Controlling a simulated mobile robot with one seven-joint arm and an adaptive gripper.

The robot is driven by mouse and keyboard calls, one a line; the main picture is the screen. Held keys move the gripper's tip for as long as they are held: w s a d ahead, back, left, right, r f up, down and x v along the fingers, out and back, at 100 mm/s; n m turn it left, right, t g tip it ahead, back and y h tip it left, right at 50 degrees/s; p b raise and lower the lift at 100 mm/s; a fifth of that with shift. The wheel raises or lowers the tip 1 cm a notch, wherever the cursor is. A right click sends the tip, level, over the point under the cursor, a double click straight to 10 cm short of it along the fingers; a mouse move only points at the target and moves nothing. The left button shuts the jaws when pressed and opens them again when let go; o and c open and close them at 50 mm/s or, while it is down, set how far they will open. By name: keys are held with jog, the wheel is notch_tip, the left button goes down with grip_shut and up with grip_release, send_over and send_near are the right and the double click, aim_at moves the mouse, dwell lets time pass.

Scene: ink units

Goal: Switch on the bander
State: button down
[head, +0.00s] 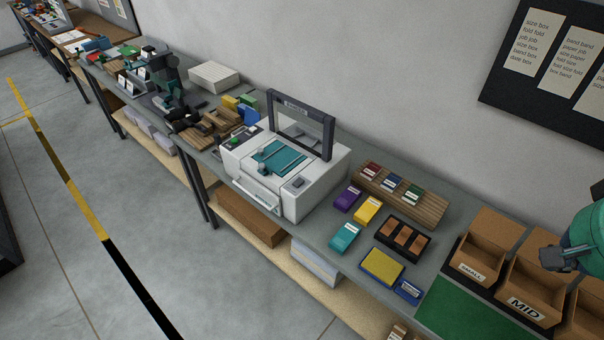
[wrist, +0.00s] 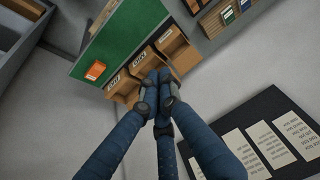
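The bander (head: 318,178) is a white machine with a dark upright arch (head: 331,138) and a teal plate (head: 278,158) on top. It stands on the grey bench in the middle of the head view. A small dark control panel (head: 242,137) with coloured spots is at its left, and a small dark switch-like part (head: 299,183) is on its front right top. Their on or off state cannot be read. My gripper (head: 556,258) is at the far right, above the cardboard bins and well apart from the bander. In the wrist view, its blue fingers (wrist: 157,78) meet, with nothing visible between them.
Cardboard bins (head: 527,312) and a green mat (head: 462,314) are at the bench's right. Coloured boxes (head: 345,237), a wooden rack (head: 425,205) and a dark tray (head: 385,246) lie between them and the bander. A dark notice board (head: 497,75) hangs on the wall. The floor in front is open.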

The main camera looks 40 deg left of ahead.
jog(key=w+a+g+p, duration=0.1)
jog(key=w+a, duration=0.4)
jog(key=a, duration=0.3)
jog(key=w+a+p, duration=0.1)
jog(key=w+a, duration=0.4)
jog(key=a, duration=0.2)
jog(key=p, duration=0.3)
send_over(304, 180)
jog(key=s, duration=0.5)
notch_tip(304, 180, down, 17)
jog(key=shift+w+a+g+h, duration=0.1)
jog(key=shift+a+g+h, duration=0.05)
jog(key=shift+g+h, duration=0.15)
jog(key=shift+f, duration=0.2)
jog(key=x, duration=1.3)
jog(key=shift+w+f, duration=0.15)
jog(key=shift+f, duration=0.2)
jog(key=shift+w+p, duration=0.1)
jog(key=shift+p, duration=0.25)
